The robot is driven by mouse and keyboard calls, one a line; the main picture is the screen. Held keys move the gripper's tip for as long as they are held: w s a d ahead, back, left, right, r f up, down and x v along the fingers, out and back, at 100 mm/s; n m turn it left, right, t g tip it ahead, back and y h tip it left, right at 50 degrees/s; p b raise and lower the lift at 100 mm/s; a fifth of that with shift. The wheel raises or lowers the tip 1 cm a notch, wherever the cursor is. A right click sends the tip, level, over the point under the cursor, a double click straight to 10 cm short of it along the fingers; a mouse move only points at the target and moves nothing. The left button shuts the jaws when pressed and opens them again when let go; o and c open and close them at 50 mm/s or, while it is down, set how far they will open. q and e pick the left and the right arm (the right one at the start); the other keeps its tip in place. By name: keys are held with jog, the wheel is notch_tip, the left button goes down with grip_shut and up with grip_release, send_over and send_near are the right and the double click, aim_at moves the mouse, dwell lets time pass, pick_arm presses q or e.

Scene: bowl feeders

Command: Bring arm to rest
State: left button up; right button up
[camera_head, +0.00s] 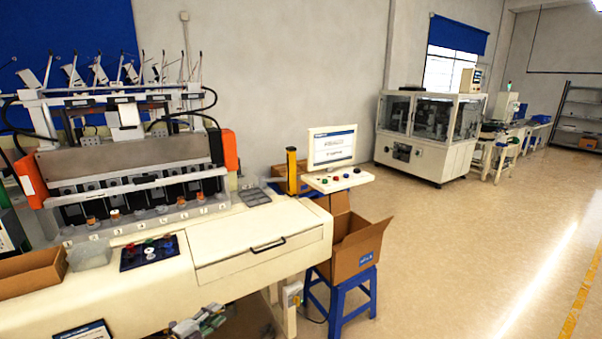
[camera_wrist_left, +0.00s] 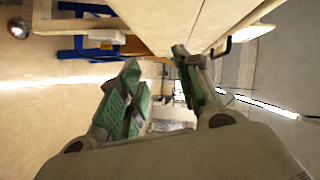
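My left gripper (camera_head: 203,322) shows at the bottom edge of the head view, in front of the cream machine table (camera_head: 110,285) and low beside it. In the left wrist view the left gripper (camera_wrist_left: 158,85) has its two green-padded fingers apart, with nothing between them. The rest of my left arm is mostly hidden below the head view. My right arm and right gripper are not in view.
A cream drawer front with a black handle (camera_head: 268,244) is right of the gripper. An open cardboard box (camera_head: 358,247) sits on a blue stool (camera_head: 345,300). A monitor (camera_head: 332,147) stands behind. Open floor (camera_head: 470,240) lies to the right.

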pick_arm(q)
jog(key=s+a+f+n+g+y, duration=0.15)
jog(key=s+f+n+y, duration=0.35)
jog(key=s+f, duration=0.95)
jog(key=s+f+n+g+y, duration=0.3)
jog(key=s+f+n, duration=0.4)
jog(key=s+f, duration=0.7)
jog(key=s+d+f+n+g, duration=0.2)
jog(key=s+f, duration=0.3)
jog(key=s, duration=0.6)
jog(key=s+d+f+n+g, duration=0.2)
jog(key=s+f, duration=0.3)
jog(key=s, duration=0.6)
jog(key=s+d+f+n+g, duration=0.2)
jog(key=s+f+g, duration=0.2)
jog(key=s, duration=0.7)
notch_tip(320, 180, down, 2)
jog(key=shift+s+f+n+y, duration=0.1)
jog(key=shift+s+n+y, duration=0.2)
jog(key=shift+s+y, duration=0.1)
jog(key=shift+w+g, duration=0.1)
jog(key=shift+g, duration=0.15)
